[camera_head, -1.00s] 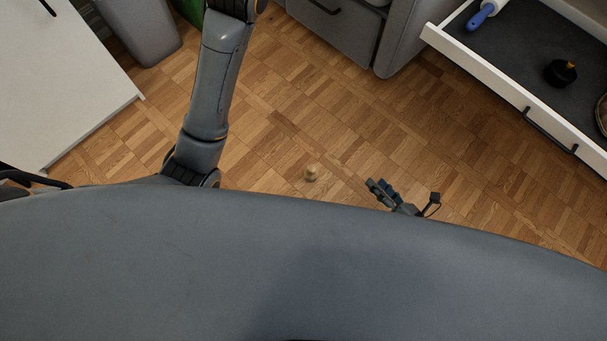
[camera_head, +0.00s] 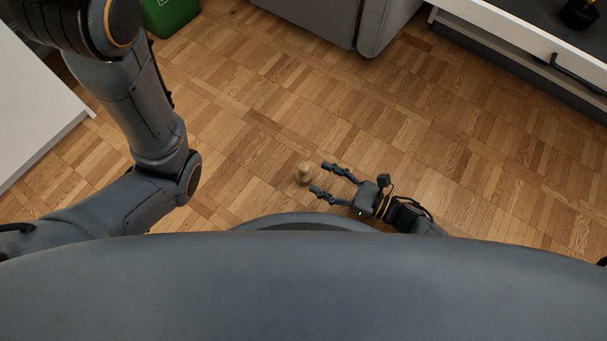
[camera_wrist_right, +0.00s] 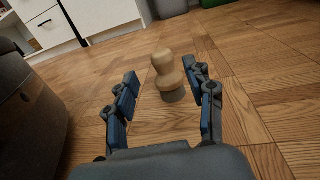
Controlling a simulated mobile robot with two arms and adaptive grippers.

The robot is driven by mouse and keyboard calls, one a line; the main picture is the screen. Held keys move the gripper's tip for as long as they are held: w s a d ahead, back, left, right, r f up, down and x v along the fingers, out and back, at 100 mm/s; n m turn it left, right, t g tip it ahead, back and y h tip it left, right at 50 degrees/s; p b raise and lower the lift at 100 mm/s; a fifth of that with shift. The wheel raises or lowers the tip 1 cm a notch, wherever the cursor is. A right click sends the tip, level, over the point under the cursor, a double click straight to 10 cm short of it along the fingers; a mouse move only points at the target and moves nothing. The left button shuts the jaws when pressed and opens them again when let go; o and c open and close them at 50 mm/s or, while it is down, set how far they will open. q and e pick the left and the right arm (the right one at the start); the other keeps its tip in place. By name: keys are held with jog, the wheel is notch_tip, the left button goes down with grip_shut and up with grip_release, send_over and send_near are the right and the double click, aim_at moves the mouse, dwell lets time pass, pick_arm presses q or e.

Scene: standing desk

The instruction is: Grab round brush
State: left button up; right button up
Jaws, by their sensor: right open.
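The round brush (camera_head: 304,174) is a small pale wooden piece with a rounded knob on top, standing upright on the parquet floor. My right gripper (camera_head: 326,179) is open, just to the right of the brush, its two fingers pointing at it. In the right wrist view the brush (camera_wrist_right: 166,74) stands ahead, between and slightly beyond the open fingertips (camera_wrist_right: 164,82). I see no contact. My left gripper is out of the head view; only my left arm shows.
An open white drawer (camera_head: 520,35) is at the upper right, with a dark object (camera_head: 580,12) in it. A grey cabinet (camera_head: 318,20) is at the top, and a green bin (camera_head: 170,14) at the upper left. A white surface (camera_head: 35,110) lies at the left. The floor around the brush is clear.

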aim_at(303, 166)
jog(key=shift+w+a+f, duration=0.1)
jog(key=shift+w+a, duration=0.2)
jog(key=shift+a, duration=0.25)
jog(key=b+x, duration=0.3)
jog(key=x, duration=0.1)
jog(key=shift+w+a, duration=0.1)
jog(key=shift+w, duration=0.15)
jog(key=shift+w+a+b, duration=0.15)
jog(key=shift+a+b, duration=0.15)
jog(key=shift+a, duration=0.05)
grip_shut()
